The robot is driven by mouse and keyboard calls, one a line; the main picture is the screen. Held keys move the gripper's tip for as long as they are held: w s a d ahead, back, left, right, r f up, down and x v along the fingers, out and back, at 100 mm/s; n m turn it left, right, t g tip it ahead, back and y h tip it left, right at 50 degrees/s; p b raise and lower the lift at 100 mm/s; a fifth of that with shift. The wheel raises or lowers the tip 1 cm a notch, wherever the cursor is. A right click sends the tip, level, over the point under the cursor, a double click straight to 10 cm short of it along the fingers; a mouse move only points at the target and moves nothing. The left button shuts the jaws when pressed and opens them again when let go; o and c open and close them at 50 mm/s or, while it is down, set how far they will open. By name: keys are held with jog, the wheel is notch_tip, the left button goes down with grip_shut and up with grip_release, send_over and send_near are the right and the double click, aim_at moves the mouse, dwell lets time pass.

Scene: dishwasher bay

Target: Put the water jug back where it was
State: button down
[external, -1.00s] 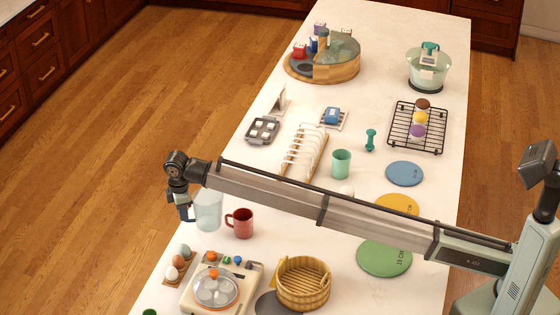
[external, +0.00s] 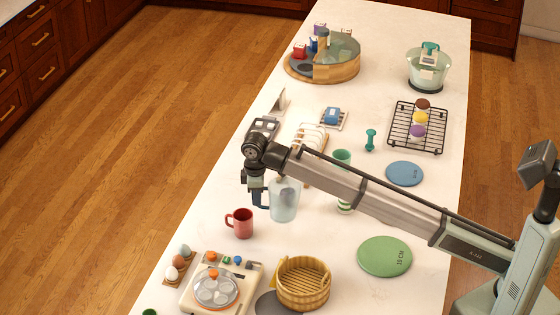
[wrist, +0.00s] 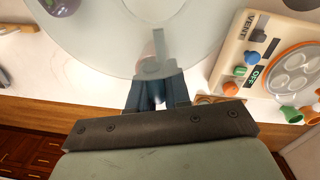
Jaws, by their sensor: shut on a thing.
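The water jug (external: 284,202) is a clear, pale, translucent vessel. In the external view it hangs upright at my gripper (external: 259,198), to the right of the fingers, beyond the red mug. Whether its base touches the counter I cannot tell. In the wrist view my gripper (wrist: 158,92) is shut on the jug's handle, and the jug's round pale body (wrist: 110,40) fills the upper left. The red mug (external: 240,223) stands on the counter just in front of the jug and to its left.
A toast rack (external: 312,140) and green cup (external: 342,157) stand behind my arm, partly hidden. A cooktop toy (external: 250,277), eggs (external: 172,273), a basket (external: 303,284) and a green disc (external: 384,257) are at the front. Bare counter (external: 310,235) lies right of the mug.

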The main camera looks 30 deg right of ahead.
aim_at(293, 201)
jog(key=s+d+m, duration=0.1)
jog(key=d, duration=0.2)
jog(key=s+d+f, duration=0.1)
jog(key=s+d, duration=0.1)
jog(key=d, duration=0.1)
jog(key=s+d+m, duration=0.1)
jog(key=s+d, duration=0.1)
jog(key=d, duration=0.2)
jog(key=shift+f+m, duration=0.15)
jog(key=shift+m, duration=0.15)
jog(key=shift+s+f, duration=0.1)
jog(key=shift+f, duration=4.9)
jog(key=c, duration=1.1)
grip_release()
jog(key=shift+f, duration=0.1)
jog(key=r, duration=1.2)
jog(key=shift+s+a+r, duration=0.1)
jog(key=shift+a+r, duration=0.05)
jog(key=shift+a, duration=0.05)
